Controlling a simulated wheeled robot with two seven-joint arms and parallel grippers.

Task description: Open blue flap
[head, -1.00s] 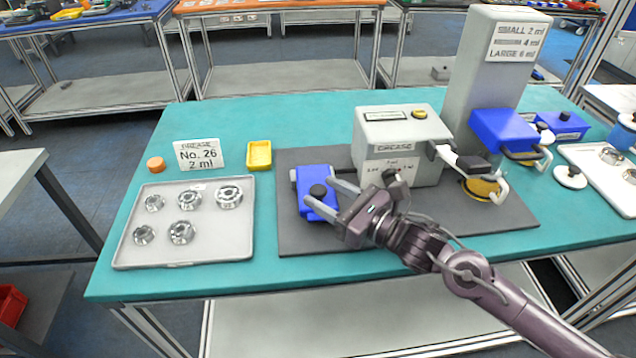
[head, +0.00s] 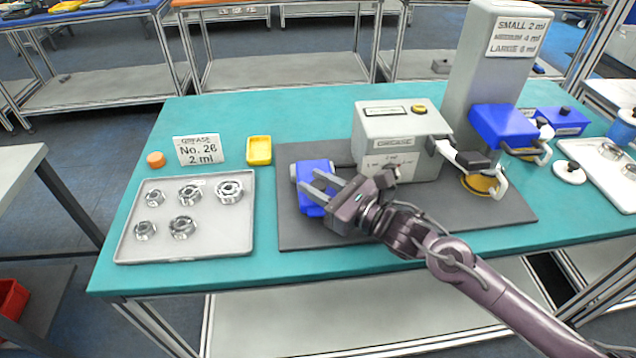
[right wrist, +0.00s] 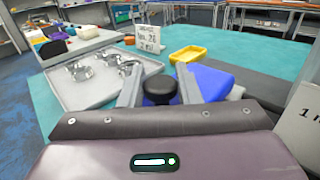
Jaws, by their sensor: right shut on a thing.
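The blue flap (head: 314,174) sits at the left of the grease machine (head: 397,140), over the dark grey mat. In the right wrist view the blue flap (right wrist: 212,82) has a black knob (right wrist: 159,91) on it. My right gripper (head: 312,186) reaches over the flap from the right. In the right wrist view the fingers of my right gripper (right wrist: 158,78) stand on both sides of the knob and are shut on it. In the head view the knob is hidden by the gripper. My left gripper is not in view.
A grey tray (head: 130,246) with several metal bearings lies to the left. A label card (head: 198,152), an orange cap (head: 156,160) and a yellow dish (head: 259,150) stand behind it. A tall grey dispenser (head: 480,75) stands at the right. The front table edge is clear.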

